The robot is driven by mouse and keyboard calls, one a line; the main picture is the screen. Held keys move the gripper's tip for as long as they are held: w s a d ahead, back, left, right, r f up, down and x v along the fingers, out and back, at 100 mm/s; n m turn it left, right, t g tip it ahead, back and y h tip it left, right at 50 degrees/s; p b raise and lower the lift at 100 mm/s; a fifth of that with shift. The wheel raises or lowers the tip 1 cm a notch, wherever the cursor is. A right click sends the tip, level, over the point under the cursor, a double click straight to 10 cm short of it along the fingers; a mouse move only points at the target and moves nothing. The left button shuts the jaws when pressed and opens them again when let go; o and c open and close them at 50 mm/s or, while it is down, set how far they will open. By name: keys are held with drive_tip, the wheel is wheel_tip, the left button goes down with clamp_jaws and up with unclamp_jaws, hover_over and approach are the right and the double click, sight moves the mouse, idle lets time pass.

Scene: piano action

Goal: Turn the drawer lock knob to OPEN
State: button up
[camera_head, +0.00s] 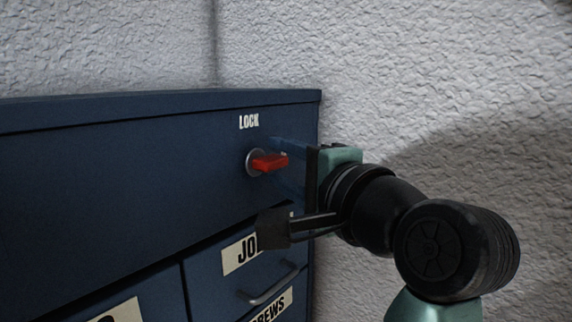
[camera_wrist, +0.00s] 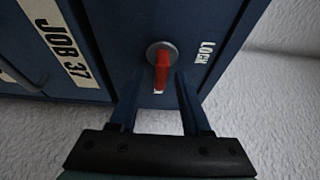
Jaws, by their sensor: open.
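The lock knob is a red handle (camera_head: 269,162) on a round grey base, on the upper right of the dark blue cabinet front. The white word LOCK (camera_head: 249,121) is above it. The handle points right, towards my gripper (camera_head: 286,161). In the wrist view the red handle (camera_wrist: 161,72) points down the picture, between the fingertips of my gripper (camera_wrist: 160,82). The fingers are open, one on each side, with gaps visible. A small white mark shows by the handle's tip; I cannot read it. No OPEN label is readable.
The cabinet (camera_head: 100,170) has labelled drawers below; one has a bar handle (camera_head: 269,284) under a JOB label. A JOB 37 label (camera_wrist: 61,45) shows in the wrist view. A rough pale wall (camera_head: 440,90) stands behind and to the right of the cabinet.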

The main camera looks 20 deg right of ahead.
drive_tip(key=s+d+b, duration=0.2)
drive_tip(key=s+b, duration=0.4)
drive_tip(key=s, duration=0.6)
drive_tip(key=shift+s+d, duration=0.3)
drive_tip(key=shift+s, duration=0.1)
drive_tip(key=w+a+f+n+t+h+b, duration=0.3)
drive_tip(key=w+a+f+n+t+b, duration=0.15)
drive_tip(key=a+n+b, duration=0.2)
drive_tip(key=s+a+n+t+b, duration=0.3)
drive_tip(key=s+a+n+t, duration=0.2)
drive_tip(key=a+n, duration=0.4)
drive_tip(key=shift+s+r, duration=0.25)
drive_tip(key=shift+s, duration=0.35)
drive_tip(key=shift+n+h, duration=0.25)
drive_tip(key=shift+h, duration=0.15)
